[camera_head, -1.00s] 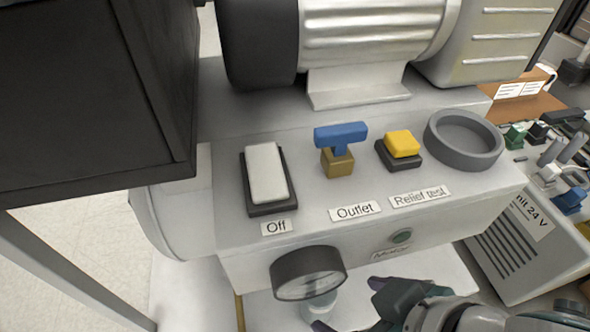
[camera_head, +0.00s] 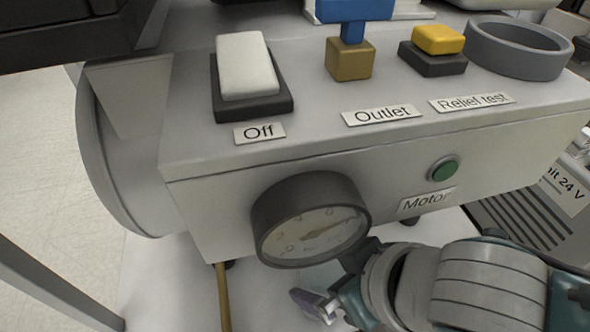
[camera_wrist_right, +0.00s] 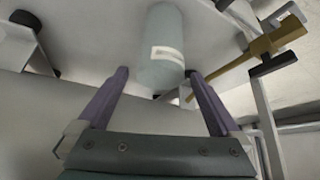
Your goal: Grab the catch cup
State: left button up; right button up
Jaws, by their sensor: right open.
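The catch cup appears to be the pale grey-green cylinder with a white label (camera_wrist_right: 162,48) in the right wrist view. It lies beyond and between the fingertips of my right gripper (camera_wrist_right: 158,82). The gripper is open, with its two purple fingers spread on either side, and I see no grip on the cup. In the head view my right gripper (camera_head: 335,282) is low, just below the pressure gauge (camera_head: 311,220), and partly hidden by its own wrist. My left gripper is not in view.
The compressor's front panel (camera_head: 400,160) stands above my right gripper, with a white switch (camera_head: 247,65), blue outlet handle (camera_head: 353,10), yellow button (camera_head: 438,40) and grey ring (camera_head: 518,62) on top. A brass fitting (camera_wrist_right: 272,46) with a rod is right of the cup in the wrist view.

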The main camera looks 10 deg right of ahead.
jog(key=shift+w+a+f, duration=0.1)
jog(key=shift+f, duration=0.1)
jog(key=shift+c, duration=0.2)
grip_shut()
dwell(0.5)
